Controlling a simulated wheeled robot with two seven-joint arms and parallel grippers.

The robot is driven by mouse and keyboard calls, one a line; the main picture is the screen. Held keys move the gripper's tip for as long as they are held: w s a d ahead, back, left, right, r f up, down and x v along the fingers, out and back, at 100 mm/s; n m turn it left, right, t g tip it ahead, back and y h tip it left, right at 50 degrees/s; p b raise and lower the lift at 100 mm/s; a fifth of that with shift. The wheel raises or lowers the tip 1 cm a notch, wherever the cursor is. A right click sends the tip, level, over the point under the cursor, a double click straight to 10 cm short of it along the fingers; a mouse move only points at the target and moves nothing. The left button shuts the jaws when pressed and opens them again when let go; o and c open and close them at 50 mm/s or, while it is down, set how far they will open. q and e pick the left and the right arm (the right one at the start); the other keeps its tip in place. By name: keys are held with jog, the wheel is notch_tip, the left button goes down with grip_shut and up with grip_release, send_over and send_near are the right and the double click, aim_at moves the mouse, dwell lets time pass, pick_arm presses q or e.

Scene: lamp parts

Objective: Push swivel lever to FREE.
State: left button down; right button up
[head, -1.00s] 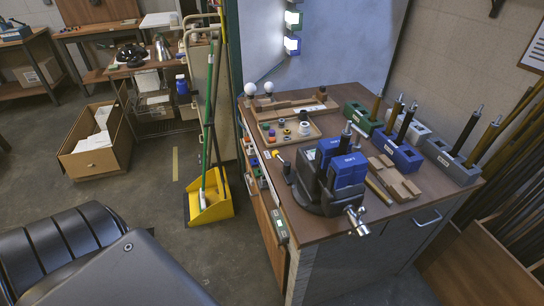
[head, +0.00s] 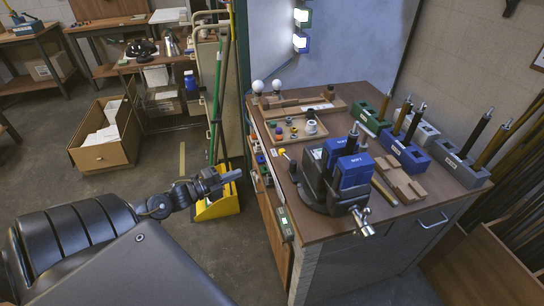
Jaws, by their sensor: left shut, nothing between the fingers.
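A dark grey vise with blue jaw blocks (head: 353,170) stands on the near part of the wooden workbench (head: 315,228). A small lever-like rod with a yellow end (head: 282,151) sticks out at the left of the vise base; I take it for the swivel lever. No FREE marking is readable at this size. My left gripper (head: 233,175) is shut and empty. It points right, left of the bench edge and apart from the lever and the vise. My right gripper is out of view.
A parts tray (head: 318,132) and two white bulbs (head: 257,86) are farther back on the bench. Green, blue and grey blocks with upright rods (head: 460,165) line its right side. A yellow dustpan (head: 216,208) stands on the floor behind my left gripper.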

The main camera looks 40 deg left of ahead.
pick_arm(q)
jog(key=shift+w+d+r+m+h, duration=0.1)
jog(key=shift+d+r+m+h, duration=0.2)
jog(key=shift+r, duration=0.35)
jog(key=shift+w+d+r+m+h, duration=0.1)
jog(key=shift+d+r+m+h, duration=0.15)
jog(key=shift+r, duration=0.35)
jog(key=shift+w, duration=0.1)
jog(key=p, duration=0.2)
send_near(280, 154)
jog(key=x, duration=0.5)
jog(key=shift+w+r, duration=0.15)
jog(key=shift+r, duration=0.1)
jog(key=shift+x, duration=0.8)
jog(key=shift+f, duration=0.15)
